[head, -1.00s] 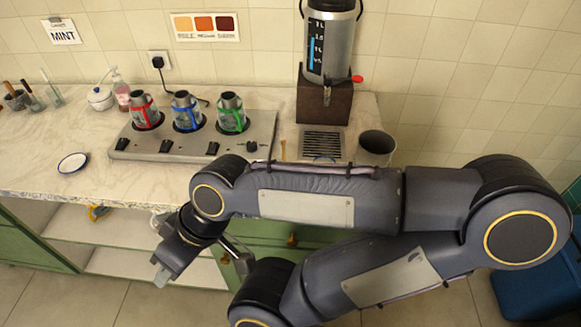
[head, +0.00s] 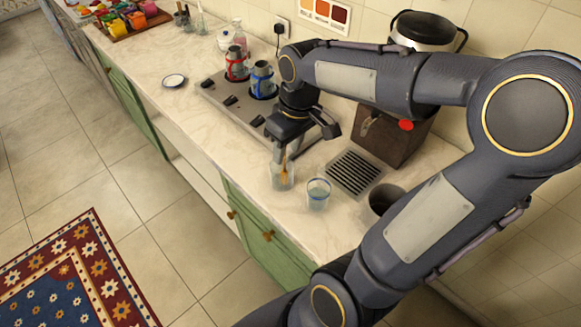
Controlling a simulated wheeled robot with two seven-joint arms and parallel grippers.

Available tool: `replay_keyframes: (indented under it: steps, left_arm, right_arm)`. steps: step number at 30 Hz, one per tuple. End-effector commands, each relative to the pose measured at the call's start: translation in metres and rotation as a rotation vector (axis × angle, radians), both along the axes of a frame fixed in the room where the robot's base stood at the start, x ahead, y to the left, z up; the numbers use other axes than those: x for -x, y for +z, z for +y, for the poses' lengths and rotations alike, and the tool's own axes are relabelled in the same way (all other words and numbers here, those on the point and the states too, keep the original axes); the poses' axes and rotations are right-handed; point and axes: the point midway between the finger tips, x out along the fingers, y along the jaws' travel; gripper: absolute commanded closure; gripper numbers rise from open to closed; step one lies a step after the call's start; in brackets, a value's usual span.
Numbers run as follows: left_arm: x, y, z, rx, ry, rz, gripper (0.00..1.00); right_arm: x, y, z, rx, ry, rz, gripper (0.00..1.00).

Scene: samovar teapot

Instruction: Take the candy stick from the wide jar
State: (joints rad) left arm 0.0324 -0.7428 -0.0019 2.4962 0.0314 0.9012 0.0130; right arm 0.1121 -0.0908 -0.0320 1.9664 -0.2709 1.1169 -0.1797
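My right gripper (head: 281,154) points down at the worktop, with its fingertips at the mouth of a clear glass jar (head: 274,183). An amber candy stick (head: 284,172) leans in this jar, its upper end close to or between my fingertips. I cannot tell whether the fingers touch it or how far apart they are. A second clear vessel (head: 318,203) with a bluish rim stands just to the right of the jar. I cannot tell which one is wider. My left gripper is not in view.
A hob-like stand (head: 222,102) with metal pots is behind the gripper. The worktop at left is clear around a small plate (head: 174,80).

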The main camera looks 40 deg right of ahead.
Motion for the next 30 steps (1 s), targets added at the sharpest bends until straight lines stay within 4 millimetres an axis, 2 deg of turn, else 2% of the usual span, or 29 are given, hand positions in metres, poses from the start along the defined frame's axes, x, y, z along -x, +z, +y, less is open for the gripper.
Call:
replay_keyframes:
  steps: [1, 3, 7, 17, 25, 30]
  left_arm:
    - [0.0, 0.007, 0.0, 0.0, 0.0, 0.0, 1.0]
    - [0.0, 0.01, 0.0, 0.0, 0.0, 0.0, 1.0]
    - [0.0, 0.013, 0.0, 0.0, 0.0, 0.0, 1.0]
    - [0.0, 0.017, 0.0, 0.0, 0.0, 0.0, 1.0]
    - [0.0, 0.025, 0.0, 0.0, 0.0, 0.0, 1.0]
    - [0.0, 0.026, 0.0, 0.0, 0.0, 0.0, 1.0]
  right_arm:
    - [-0.012, 0.001, -0.008, 0.023, 0.02, 0.035, 0.62]
    - [-0.023, -0.002, -0.018, 0.051, 0.044, 0.069, 0.62]
    - [-0.036, -0.006, -0.028, 0.082, 0.072, 0.11, 0.62]
    - [-0.041, -0.038, -0.032, 0.092, 0.082, 0.124, 0.62]
    - [-0.048, -0.076, -0.031, 0.092, 0.08, 0.124, 0.62]
    - [-0.048, -0.086, -0.031, 0.091, 0.08, 0.12, 0.62]
